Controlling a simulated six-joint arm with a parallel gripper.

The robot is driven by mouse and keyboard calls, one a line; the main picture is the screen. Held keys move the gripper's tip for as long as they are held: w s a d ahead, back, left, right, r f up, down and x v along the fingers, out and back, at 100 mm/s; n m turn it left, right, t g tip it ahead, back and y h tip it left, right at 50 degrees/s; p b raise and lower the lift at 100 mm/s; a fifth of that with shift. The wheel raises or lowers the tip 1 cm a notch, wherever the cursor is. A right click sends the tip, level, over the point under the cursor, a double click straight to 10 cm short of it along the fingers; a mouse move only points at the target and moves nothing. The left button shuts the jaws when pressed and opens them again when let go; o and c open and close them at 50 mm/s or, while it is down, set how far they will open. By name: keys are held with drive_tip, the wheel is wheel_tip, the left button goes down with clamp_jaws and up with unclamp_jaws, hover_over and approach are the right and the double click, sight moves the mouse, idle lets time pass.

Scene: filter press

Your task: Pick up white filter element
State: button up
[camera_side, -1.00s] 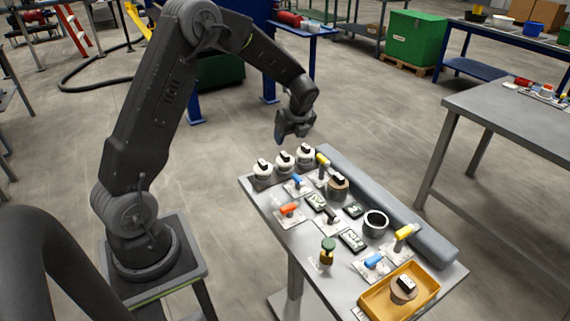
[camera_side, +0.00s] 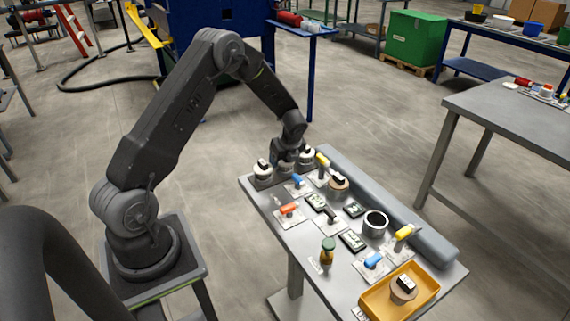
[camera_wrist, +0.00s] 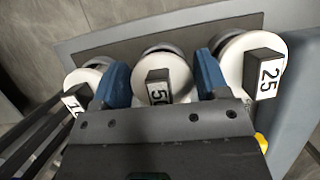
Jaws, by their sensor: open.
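Three white filter elements with black, number-labelled handles stand in a row at the table's far left end. In the side view the left one (camera_side: 262,170) and the right one (camera_side: 307,156) show clearly, while my gripper (camera_side: 286,157) mostly hides the middle one. In the wrist view the middle element (camera_wrist: 180,72), marked with a number that looks like 50, sits between the blue fingers of my gripper (camera_wrist: 162,84). The jaws are open, one finger on each side of it. The right element (camera_wrist: 235,60) is marked 25; the left one (camera_wrist: 82,78) is partly cut off by my gripper.
The table (camera_side: 290,236) holds several coloured-handled tools, black labelled blocks, a grey ring (camera_side: 375,223) and a yellow tray (camera_side: 421,283) with a brown element. A long grey roll (camera_side: 400,216) lies along the far edge. Neighbouring elements stand close to both fingers.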

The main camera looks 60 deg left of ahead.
drive_tip(key=c, duration=0.6)
drive_tip(key=shift+r, duration=0.1)
